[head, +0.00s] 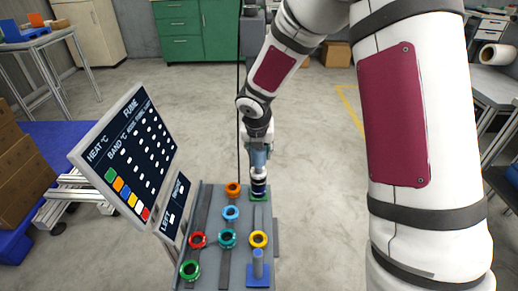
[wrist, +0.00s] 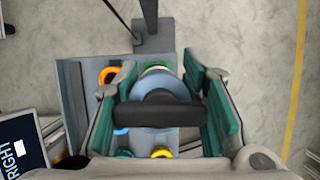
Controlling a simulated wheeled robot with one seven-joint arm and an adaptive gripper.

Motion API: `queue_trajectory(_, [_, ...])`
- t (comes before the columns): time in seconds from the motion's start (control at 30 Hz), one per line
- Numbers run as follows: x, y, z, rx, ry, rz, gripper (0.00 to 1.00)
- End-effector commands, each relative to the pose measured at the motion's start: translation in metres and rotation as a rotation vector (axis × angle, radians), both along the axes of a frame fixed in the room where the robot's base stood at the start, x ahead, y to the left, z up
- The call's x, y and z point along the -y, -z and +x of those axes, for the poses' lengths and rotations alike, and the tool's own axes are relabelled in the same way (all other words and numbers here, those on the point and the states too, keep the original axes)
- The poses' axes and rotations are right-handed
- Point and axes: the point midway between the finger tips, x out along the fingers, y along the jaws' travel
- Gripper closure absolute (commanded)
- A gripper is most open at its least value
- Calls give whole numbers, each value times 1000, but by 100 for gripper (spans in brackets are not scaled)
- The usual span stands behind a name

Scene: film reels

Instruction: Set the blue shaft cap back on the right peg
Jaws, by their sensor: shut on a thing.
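My gripper (head: 259,165) is at the far right end of the grey board, pointing down. In the wrist view its teal-padded fingers (wrist: 168,100) stand on either side of a round blue-grey piece (wrist: 160,95), which I take to be the blue shaft cap, and grip it. In the head view a dark blue piece with a pale band (head: 259,187) shows under the fingers, right above a green square base (head: 259,197). I cannot tell whether it touches the base; any peg there is hidden. A blue peg (head: 258,264) stands on a blue base at the near right.
The grey board (head: 208,230) carries orange (head: 233,189), light blue (head: 231,213), red (head: 198,240), teal (head: 228,238), yellow (head: 258,239) and green (head: 190,270) rings. A tilted chart panel (head: 130,150) stands at left. Floor to the right of the board is clear.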

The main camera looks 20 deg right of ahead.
Motion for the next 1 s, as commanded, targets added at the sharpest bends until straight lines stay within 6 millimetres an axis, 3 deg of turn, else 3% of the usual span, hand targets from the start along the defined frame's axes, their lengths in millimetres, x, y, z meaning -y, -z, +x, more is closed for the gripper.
queue_trajectory(1.0, [0, 14, 0, 1, -1, 0, 98])
